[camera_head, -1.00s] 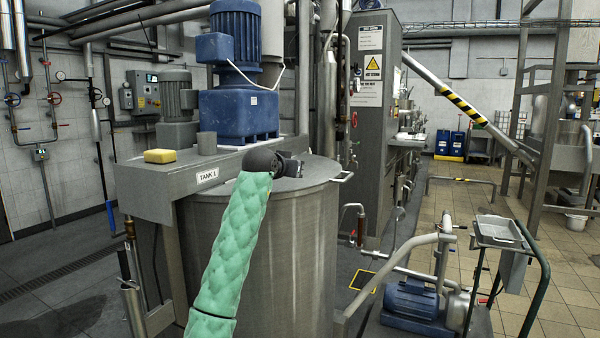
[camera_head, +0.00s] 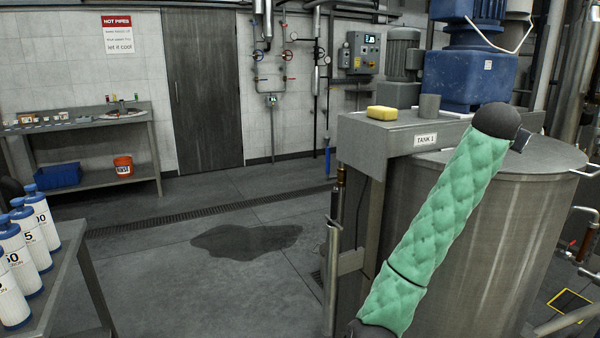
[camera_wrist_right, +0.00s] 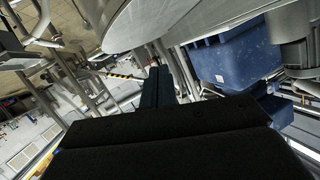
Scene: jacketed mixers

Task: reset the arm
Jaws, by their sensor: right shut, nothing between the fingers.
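My right arm, in a green quilted sleeve, rises from the bottom of the head view and leans to the right across the front of the tank (camera_head: 480,270). Its dark upper end is in front of the tank's lid; the gripper itself is hidden there. In the right wrist view my right gripper (camera_wrist_right: 166,80) has its two dark fingers together, with nothing between them. The blue motor housing (camera_wrist_right: 235,62) is to the right of the fingers there, and a pale curved metal surface is above them. My left gripper is not in view.
A yellow sponge (camera_head: 382,113) and a grey cup (camera_head: 429,107) stand on the ledge labelled TANK 1. Several white-and-blue bottles (camera_head: 38,215) stand on a table at the left. A dark wet patch (camera_head: 245,240) lies on the otherwise open floor. An orange bucket (camera_head: 123,165) is on a back shelf.

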